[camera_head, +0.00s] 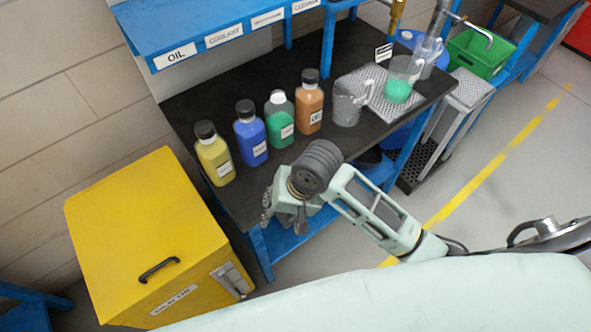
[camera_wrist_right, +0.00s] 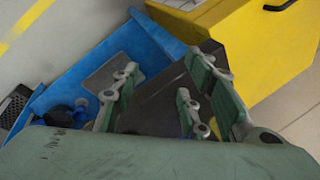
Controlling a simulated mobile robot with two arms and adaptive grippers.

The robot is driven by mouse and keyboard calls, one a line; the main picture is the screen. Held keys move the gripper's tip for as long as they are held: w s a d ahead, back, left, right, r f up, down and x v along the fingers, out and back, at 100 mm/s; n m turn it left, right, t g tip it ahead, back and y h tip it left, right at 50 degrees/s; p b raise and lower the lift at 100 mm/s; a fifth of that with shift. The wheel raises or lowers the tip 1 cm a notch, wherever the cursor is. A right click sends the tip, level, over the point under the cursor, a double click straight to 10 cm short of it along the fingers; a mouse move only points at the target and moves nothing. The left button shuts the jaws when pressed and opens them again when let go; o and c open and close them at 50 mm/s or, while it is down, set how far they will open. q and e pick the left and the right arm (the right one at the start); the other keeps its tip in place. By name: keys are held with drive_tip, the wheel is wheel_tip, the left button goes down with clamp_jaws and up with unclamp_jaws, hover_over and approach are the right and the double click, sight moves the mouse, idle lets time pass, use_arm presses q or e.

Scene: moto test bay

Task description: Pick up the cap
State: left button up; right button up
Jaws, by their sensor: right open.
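My right gripper (camera_head: 283,212) is open and empty at the front edge of the dark bench top, in front of the bottles. In the right wrist view its fingers stand apart (camera_wrist_right: 160,92), with nothing between them. A green bottle (camera_head: 280,122) has a pale top without a black cap. The yellow bottle (camera_head: 214,158), blue bottle (camera_head: 250,138) and orange bottle (camera_head: 309,107) have black caps on. I cannot make out a loose cap in either view; my wrist and arm hide part of the bench. My left gripper is not in view.
A labelled blue shelf (camera_head: 225,35) overhangs the back. A yellow cabinet (camera_head: 140,225) stands left; a green bin (camera_head: 478,54) is far right.

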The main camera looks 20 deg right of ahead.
drive_tip(key=w+r+m, duration=0.1)
drive_tip(key=w+m, duration=0.1)
drive_tip(key=w, duration=0.1)
drive_tip(key=w+d+r+m+h, duration=0.1)
drive_tip(key=shift+w+r+g, duration=0.25)
drive_tip(key=shift+r+g, duration=0.1)
drive_tip(key=shift+g, duration=0.05)
drive_tip(key=w+d+r+m, duration=0.1)
drive_tip(key=d+m, duration=0.1)
drive_tip(key=w+d+r+m+h, duration=0.1)
drive_tip(key=w+d+r+m, duration=0.1)
drive_tip(key=w+d+r+m+g+h, duration=0.1)
drive_tip(key=w+d+r+m, duration=0.1)
drive_tip(key=shift+w+d+r+m+p, duration=0.1)
drive_tip(key=shift+d+m+p, duration=0.05)
drive_tip(key=shift+m+p, duration=0.2)
drive_tip(key=shift+d+m, duration=0.15)
drive_tip(key=shift+m, duration=0.1)
drive_tip(key=shift+f, duration=0.35)
wheel_tip(320, 180, down, 6)
drive_tip(key=shift+w+r+p, duration=0.15)
drive_tip(key=shift+r+p, duration=0.1)
drive_tip(key=shift+p, duration=0.65)
drive_tip(key=shift+f, duration=0.7)
drive_tip(key=shift+c, duration=0.5)
drive_tip(key=c, duration=0.5)
